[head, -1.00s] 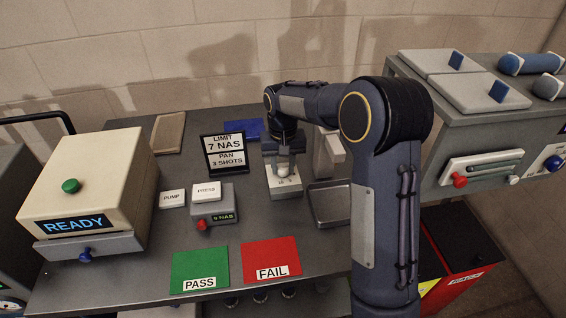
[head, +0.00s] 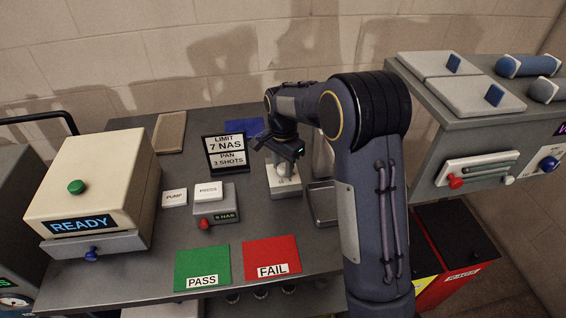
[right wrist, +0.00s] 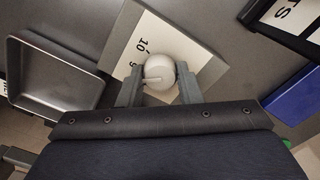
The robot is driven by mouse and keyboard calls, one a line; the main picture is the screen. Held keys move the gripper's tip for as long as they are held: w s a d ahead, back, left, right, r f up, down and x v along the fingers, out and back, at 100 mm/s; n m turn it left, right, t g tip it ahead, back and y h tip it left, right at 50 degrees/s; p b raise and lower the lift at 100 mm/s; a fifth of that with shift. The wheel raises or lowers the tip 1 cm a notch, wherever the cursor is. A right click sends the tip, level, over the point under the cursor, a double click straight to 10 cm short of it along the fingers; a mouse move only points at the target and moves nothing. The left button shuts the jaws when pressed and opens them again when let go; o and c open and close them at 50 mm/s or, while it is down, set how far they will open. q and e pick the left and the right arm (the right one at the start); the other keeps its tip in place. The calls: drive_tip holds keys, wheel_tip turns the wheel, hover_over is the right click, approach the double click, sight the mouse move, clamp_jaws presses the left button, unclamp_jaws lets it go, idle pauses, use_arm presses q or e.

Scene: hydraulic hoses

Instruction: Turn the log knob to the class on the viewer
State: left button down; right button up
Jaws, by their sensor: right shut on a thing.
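The log knob (right wrist: 160,70) is a pale round knob with a pointer line, on a white dial plate (right wrist: 203,68). In the right wrist view the numbers 10 and 9 show on the plate beside it. My right gripper (right wrist: 160,78) is shut on the knob, one finger on each side. In the head view my right gripper (head: 283,160) covers most of the knob above the log box (head: 284,187). The viewer (head: 214,204) is a grey box whose small green display (head: 225,216) seems to read 9 NAS. My left gripper is not in view.
A sign (head: 226,154) reading LIMIT 7 NAS, PAN 3 SHOTS stands left of the log box. An empty metal tray (head: 322,205) is close on its right. Green PASS (head: 202,267) and red FAIL (head: 271,258) mats lie in front. A READY machine (head: 92,190) stands at left.

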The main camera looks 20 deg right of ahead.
sight(283, 167)
drive_tip(key=shift+w+m, duration=0.1)
drive_tip(key=shift+m, duration=0.5)
drive_tip(key=o, duration=1)
wheel_tip(283, 167, up, 8)
drive_tip(key=shift+f, duration=0.1)
idle(0.3)
